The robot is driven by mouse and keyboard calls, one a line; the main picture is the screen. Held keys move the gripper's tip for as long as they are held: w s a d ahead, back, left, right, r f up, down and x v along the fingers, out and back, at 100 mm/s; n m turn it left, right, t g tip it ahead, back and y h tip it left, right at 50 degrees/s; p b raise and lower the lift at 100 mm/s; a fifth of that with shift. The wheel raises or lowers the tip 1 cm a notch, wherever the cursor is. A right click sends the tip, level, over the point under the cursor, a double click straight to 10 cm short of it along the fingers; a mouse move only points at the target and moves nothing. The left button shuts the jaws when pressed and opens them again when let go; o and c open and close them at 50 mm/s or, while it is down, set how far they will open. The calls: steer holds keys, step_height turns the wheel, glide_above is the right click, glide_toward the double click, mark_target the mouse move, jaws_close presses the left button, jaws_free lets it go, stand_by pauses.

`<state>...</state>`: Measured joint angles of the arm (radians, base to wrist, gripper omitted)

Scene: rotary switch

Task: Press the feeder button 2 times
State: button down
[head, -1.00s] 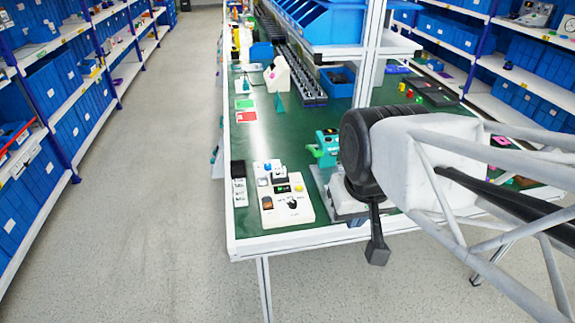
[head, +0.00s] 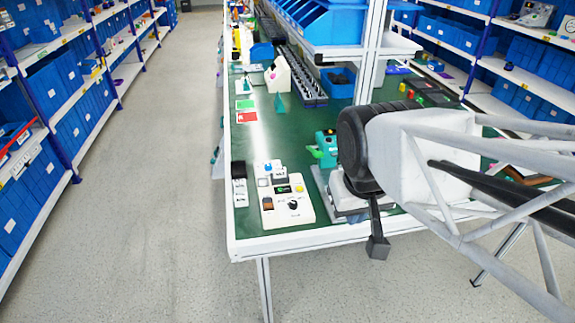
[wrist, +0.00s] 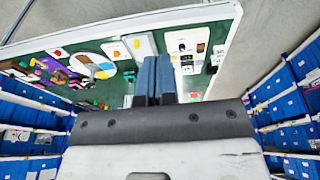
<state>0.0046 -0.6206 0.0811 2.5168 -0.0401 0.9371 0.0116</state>
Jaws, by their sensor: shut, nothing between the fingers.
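A white control box (head: 305,214) sits on the near left part of the green table. It has a black rotary knob (head: 293,204), a yellow button (head: 299,188), a blue button (head: 268,167), an orange-brown control (head: 267,204) and a small dark display. I cannot read which control is marked feeder. The box also shows in the wrist view (wrist: 182,38), at the upper middle right. My gripper (wrist: 154,60) shows there as two blue-grey fingers, shut and empty, beside the box in the picture.
A dark-and-white module (head: 239,185) stands just left of the box. A teal device (head: 325,148) and a grey base lie to its right, near my arm. Blue bins (head: 330,20) hang over the back. The table's front edge (head: 300,243) is close to the box.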

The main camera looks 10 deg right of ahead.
steer(key=w+d+f+n+h, duration=0.2)
steer(key=w+d+n+h, duration=0.15)
steer(key=w, duration=0.75)
steer(key=n+t+h, duration=0.3)
steer(key=n+h, duration=0.1)
steer(key=n, duration=0.9)
glide_above(300, 189)
step_height(300, 189, down, 17)
steer(key=shift+w+r+y, duration=0.1)
steer(key=shift+y, duration=0.15)
steer(key=shift+f, duration=0.2)
steer(key=shift+f, duration=4.2)
